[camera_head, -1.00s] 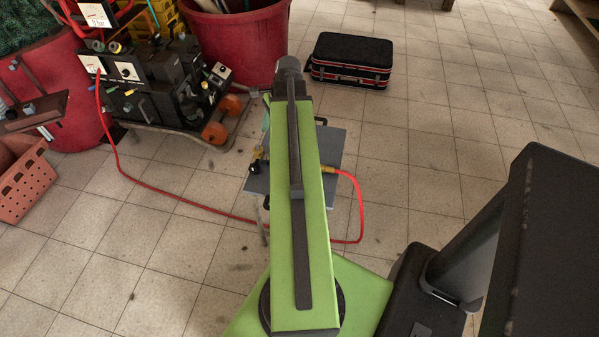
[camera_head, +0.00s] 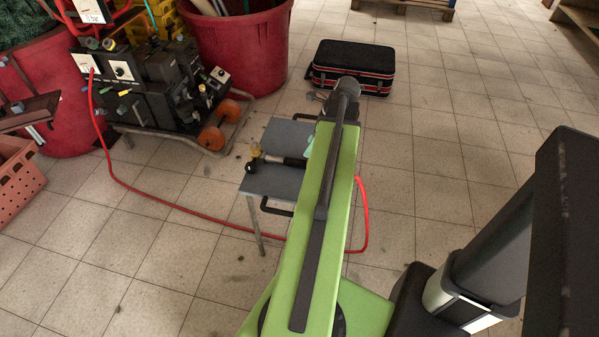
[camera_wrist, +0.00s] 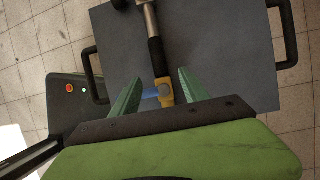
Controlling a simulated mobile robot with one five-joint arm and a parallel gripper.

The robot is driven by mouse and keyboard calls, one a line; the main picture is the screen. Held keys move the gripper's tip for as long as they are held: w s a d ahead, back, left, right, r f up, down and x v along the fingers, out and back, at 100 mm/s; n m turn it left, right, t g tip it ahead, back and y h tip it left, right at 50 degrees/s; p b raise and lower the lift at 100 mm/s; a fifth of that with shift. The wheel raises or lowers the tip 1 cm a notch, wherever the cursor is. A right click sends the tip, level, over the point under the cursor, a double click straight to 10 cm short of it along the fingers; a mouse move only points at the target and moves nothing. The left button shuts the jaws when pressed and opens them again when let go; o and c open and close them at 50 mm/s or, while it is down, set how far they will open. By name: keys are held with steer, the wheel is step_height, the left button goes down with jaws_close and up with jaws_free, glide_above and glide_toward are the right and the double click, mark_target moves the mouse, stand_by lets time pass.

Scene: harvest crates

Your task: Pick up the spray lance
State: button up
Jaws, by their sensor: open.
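The spray lance (camera_head: 283,160) lies on a small grey table (camera_head: 282,188), its left part showing in the head view and the rest hidden behind my arm. In the wrist view, the lance (camera_wrist: 157,57) runs from the top edge down to a yellow fitting with a blue piece beside it. My gripper (camera_wrist: 160,75) is open, with its two green fingers on either side of the lance's yellow end. I cannot tell how far above the table the fingers are. In the head view my arm mostly hides the gripper.
A red hose (camera_head: 170,201) runs across the floor from a black wheeled machine (camera_head: 150,85) on the left, under the table area and up on its right. A black case (camera_head: 352,66) and a red tub (camera_head: 236,45) stand behind. The tiled floor at right is clear.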

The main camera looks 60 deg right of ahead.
mark_target(300, 161)
steer(key=b+x, duration=0.2)
steer(key=x, duration=0.2)
steer(key=b+x, duration=0.5)
steer(key=shift+f, duration=0.25)
steer(key=shift+a+r, duration=0.1)
steer(key=shift+r, duration=0.1)
jaws_close()
